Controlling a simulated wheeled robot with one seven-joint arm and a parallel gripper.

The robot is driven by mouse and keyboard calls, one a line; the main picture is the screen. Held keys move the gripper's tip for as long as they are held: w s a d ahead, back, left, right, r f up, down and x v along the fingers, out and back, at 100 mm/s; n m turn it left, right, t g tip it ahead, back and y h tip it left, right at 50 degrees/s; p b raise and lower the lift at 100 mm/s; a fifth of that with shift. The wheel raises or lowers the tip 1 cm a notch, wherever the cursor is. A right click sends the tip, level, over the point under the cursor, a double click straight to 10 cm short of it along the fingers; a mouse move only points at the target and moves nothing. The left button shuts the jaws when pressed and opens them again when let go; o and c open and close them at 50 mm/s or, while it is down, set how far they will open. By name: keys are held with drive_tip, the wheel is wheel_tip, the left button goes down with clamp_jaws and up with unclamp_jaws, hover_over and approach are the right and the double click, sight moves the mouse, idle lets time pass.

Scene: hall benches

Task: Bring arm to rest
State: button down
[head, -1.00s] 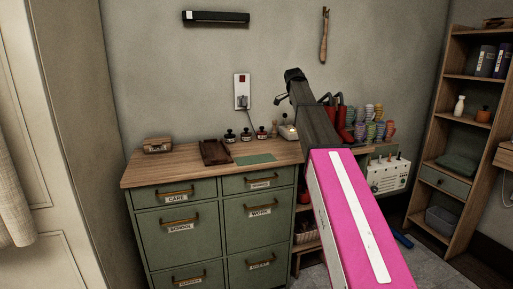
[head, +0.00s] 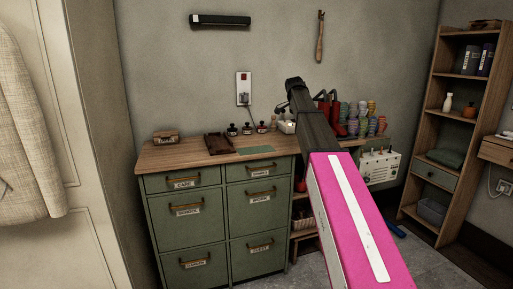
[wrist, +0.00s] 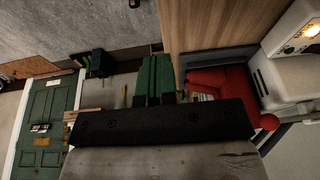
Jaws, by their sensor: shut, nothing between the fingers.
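My arm reaches up and forward from the lower right of the head view, a pink link below and a dark link above. Its far end stands in front of the grey wall, above the worktop's right end. The fingers cannot be made out in the head view. In the wrist view my gripper (wrist: 154,99) shows at the dark bar low in the picture, shut with nothing held. No object hangs from the arm.
A green drawer cabinet (head: 222,223) with a wooden top stands ahead. Right of it are stacked coloured cups (head: 370,120), a white box with knobs (head: 381,168) and a wooden shelf (head: 447,130). A pale jacket (head: 25,130) hangs at the left. Floor shows at lower right.

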drive_tip(key=s+f+n, duration=0.2)
drive_tip(key=s+f, duration=0.2)
drive_tip(key=f, duration=0.4)
drive_tip(key=s+f+n+y, duration=0.1)
drive_tip(key=s+f+n, duration=0.1)
drive_tip(key=s+f, duration=0.5)
drive_tip(key=s+f+n, duration=0.2)
drive_tip(key=f, duration=0.8)
drive_tip(key=s+a+f+n+g+y, duration=0.1)
drive_tip(key=s+f+n, duration=0.6)
drive_tip(key=s+f, duration=1.2)
drive_tip(key=s+a, duration=0.1)
drive_tip(key=s, duration=0.3)
drive_tip(key=shift+f+n+y, duration=0.25)
drive_tip(key=shift+n+y, duration=0.15)
